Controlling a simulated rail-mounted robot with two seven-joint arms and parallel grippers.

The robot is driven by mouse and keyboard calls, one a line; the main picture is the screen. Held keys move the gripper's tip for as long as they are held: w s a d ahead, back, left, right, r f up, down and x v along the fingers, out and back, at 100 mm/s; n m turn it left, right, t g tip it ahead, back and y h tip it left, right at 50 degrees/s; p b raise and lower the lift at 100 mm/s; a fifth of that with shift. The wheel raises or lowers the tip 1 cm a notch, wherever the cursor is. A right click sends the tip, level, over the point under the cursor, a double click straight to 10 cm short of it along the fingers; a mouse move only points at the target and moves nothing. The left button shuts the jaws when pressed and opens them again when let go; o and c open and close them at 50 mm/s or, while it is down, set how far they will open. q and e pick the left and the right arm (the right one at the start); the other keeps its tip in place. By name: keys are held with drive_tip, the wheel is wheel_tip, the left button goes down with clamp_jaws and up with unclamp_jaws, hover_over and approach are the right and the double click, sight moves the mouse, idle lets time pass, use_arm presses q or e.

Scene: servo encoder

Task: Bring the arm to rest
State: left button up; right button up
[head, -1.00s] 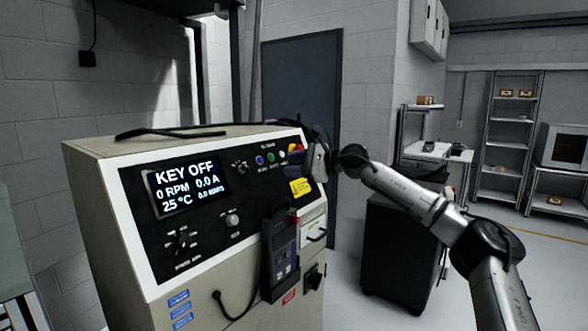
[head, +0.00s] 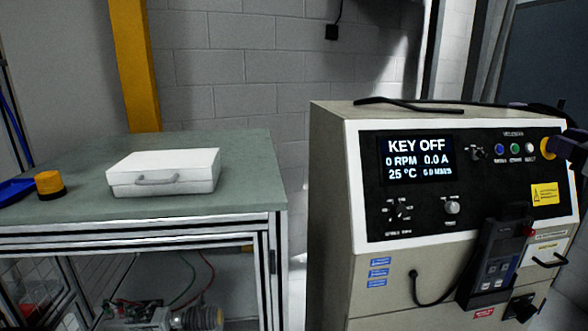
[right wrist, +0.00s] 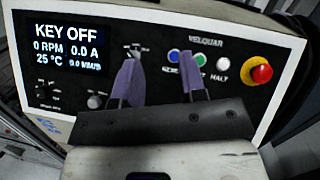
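My right gripper (head: 568,148) shows at the right edge of the head view, in front of the right end of the control console's panel (head: 466,225). In the right wrist view its two purple fingers (right wrist: 158,85) are spread apart with nothing between them. They point at the panel's upper part, between the display (right wrist: 72,48) and a red stop button on a yellow base (right wrist: 261,73). The display reads KEY OFF, 0 RPM, 0.0 A, 25 °C. My left gripper is not in view.
A handheld unit (head: 492,262) hangs on the console's front with a cable. A black cable (head: 430,102) lies on top. At left, a green-topped bench (head: 250,165) carries a white case (head: 165,171) and an orange-and-black round object (head: 49,185). A narrow gap separates bench and console.

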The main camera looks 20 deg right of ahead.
wheel_tip(320, 180, up, 7)
drive_tip(key=s+a+m+t+h, duration=0.25)
drive_tip(key=m+h, duration=0.85)
drive_tip(key=m, duration=0.6)
drive_tip(key=w+a+f+m+g+y+p, duration=0.1)
drive_tip(key=a+f+m+g, duration=0.35)
drive_tip(key=a+f, duration=0.65)
drive_tip(key=w+a+f+m+g+y, duration=0.25)
drive_tip(key=a+f+m, duration=0.4)
drive_tip(key=f, duration=0.85)
drive_tip(key=w+a+f+m+g+y+p, duration=0.1)
drive_tip(key=a+f+m+g, duration=0.35)
drive_tip(key=a+f, duration=0.65)
drive_tip(key=s+a+f+m+g+y+p, duration=0.1)
drive_tip(key=s+a+f+y, duration=0.2)
drive_tip(key=s+a+f, duration=0.4)
drive_tip(key=s+a+f+m+g+y+p, duration=0.1)
drive_tip(key=s+a+f+y, duration=0.2)
drive_tip(key=a+f, duration=0.45)
drive_tip(key=s+a+f+m+g+y+p, duration=0.1)
drive_tip(key=s+a+f+g, duration=0.15)
drive_tip(key=s+f, duration=0.4)
drive_tip(key=s+a+f+m+g+y+p, duration=0.1)
drive_tip(key=s+a+f+g+y, duration=0.1)
drive_tip(key=s+a+f, duration=0.45)
drive_tip(key=s+d+r+p, duration=0.1)
drive_tip(key=r+p, duration=1.8)
drive_tip(key=s+d+r+p, duration=0.2)
drive_tip(key=r+p, duration=1.7)
drive_tip(key=r, duration=0.1)
